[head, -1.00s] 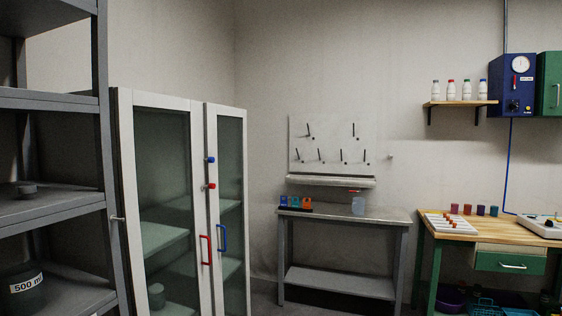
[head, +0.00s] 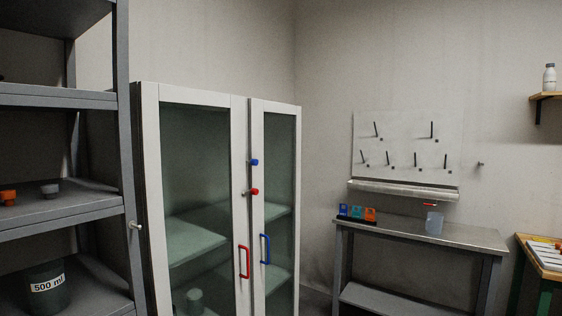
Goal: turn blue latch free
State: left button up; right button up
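The blue latch (head: 254,162) is a small knob on the white frame of a tall glass-doored cabinet (head: 241,130), near where the two doors meet. A red latch (head: 252,192) sits just below it. The left door has a red handle (head: 244,262) and the right door a blue handle (head: 265,249). Both doors look shut. Neither of my grippers shows in the head view.
A grey shelf rack (head: 60,215) stands at the left, close to the cabinet, holding a 500 ml container (head: 46,285). A metal table (head: 440,232) stands right of the cabinet under a pegboard (head: 407,145). A wooden bench (head: 545,262) is at the right edge.

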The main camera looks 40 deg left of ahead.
aim_at(253, 162)
jog(key=i, duration=3.65)
jog(key=u, duration=2.55)
